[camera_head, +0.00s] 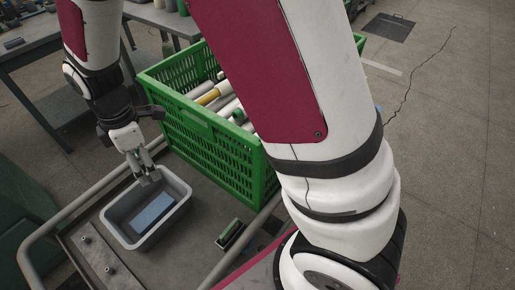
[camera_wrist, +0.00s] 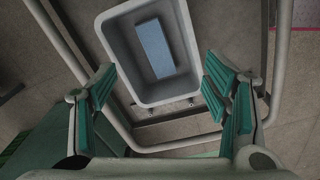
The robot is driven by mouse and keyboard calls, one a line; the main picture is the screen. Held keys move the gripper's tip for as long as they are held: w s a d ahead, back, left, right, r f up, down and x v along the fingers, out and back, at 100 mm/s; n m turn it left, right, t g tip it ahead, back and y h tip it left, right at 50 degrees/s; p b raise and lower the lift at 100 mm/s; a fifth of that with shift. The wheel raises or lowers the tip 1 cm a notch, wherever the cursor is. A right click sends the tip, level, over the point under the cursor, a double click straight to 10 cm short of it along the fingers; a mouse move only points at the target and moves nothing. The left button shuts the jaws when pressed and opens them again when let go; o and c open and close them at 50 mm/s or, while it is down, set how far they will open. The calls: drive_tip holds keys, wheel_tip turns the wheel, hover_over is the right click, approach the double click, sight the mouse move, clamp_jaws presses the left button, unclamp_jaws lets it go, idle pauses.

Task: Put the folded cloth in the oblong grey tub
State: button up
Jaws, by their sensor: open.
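The folded cloth (camera_head: 153,213) is a flat blue-grey rectangle. It lies on the floor of the oblong grey tub (camera_head: 178,188), inside its walls. In the wrist view the cloth (camera_wrist: 155,48) lies lengthwise in the tub (camera_wrist: 112,50), apart from my fingers. My gripper (camera_head: 148,178) is above the tub's far end in the head view. In the wrist view its two green-padded fingers (camera_wrist: 163,88) are spread wide with nothing between them.
A green slatted crate (camera_head: 215,150) holding several tubes and cones stands beside the tub. A metal rail (camera_head: 75,205) runs round the grey deck. A small green-and-black brush-like object (camera_head: 229,234) lies right of the tub. A grey table (camera_head: 30,45) stands behind.

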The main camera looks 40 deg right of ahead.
drive_tip(key=s+d+r+m, duration=0.8)
drive_tip(key=s+d+r, duration=0.2)
drive_tip(key=r, duration=0.4)
drive_tip(key=s+d+r+m, duration=0.2)
drive_tip(key=s+d+m, duration=0.1)
drive_tip(key=s, duration=0.5)
drive_tip(key=s+d+r+m+t, duration=0.1)
drive_tip(key=s+d+m, duration=0.2)
drive_tip(key=s+m, duration=0.3)
drive_tip(key=s, duration=0.3)
drive_tip(key=shift+s+d+r, duration=0.25)
drive_tip(key=shift+d+r, duration=0.1)
wheel_tip(320, 180, up, 15)
drive_tip(key=t+p, duration=0.2)
drive_tip(key=p, duration=1.1)
drive_tip(key=shift+d+t, duration=0.15)
drive_tip(key=shift+t, duration=0.25)
